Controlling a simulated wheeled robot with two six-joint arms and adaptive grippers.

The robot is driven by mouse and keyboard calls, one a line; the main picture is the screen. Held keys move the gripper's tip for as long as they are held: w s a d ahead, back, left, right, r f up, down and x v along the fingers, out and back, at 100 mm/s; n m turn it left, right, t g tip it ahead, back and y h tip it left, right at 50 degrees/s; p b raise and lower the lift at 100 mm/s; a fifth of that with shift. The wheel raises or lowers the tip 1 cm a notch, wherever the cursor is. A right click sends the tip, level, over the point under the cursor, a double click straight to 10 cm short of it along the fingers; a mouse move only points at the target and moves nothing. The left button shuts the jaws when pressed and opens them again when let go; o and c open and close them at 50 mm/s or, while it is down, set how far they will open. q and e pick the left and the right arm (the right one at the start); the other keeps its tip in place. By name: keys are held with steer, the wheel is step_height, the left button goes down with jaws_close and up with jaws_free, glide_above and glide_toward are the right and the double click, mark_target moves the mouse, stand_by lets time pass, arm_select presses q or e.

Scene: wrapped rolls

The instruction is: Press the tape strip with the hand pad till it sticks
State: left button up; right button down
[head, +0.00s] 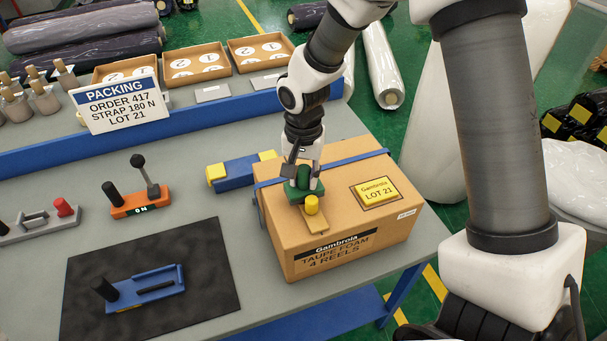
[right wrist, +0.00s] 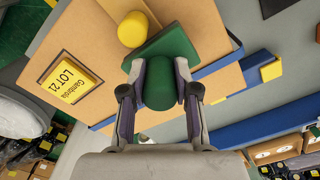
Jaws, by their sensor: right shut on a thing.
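The carton (head: 288,232) stands on the grey table, with a blue strap (head: 357,160) across its top. A tan strip (head: 317,221), apparently the tape, lies on the top near the front edge, with a yellow cylinder (head: 312,204) at it. My right gripper (head: 303,180) is shut on the green hand pad (head: 292,191), just behind the yellow cylinder. The right wrist view shows the pad's round grip (right wrist: 160,83) between both fingers and its flat plate beyond. The pad is at or just above the carton top; contact cannot be told. My left gripper is not in view.
A yellow label (head: 375,190) lies on the carton's right side. A blue block with yellow ends (head: 240,172) lies behind left. An orange lever stand (head: 140,204) and a blue tool on a dark mat (head: 206,253) are at left. A packing sign (head: 118,104) stands behind.

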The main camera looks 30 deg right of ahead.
steer(key=shift+f, duration=0.4)
stand_by(0.3)
steer(key=shift+r, duration=0.1)
stand_by(0.7)
step_height(320, 180, up, 7)
steer(key=p, duration=0.6)
stand_by(0.5)
stand_by(0.4)
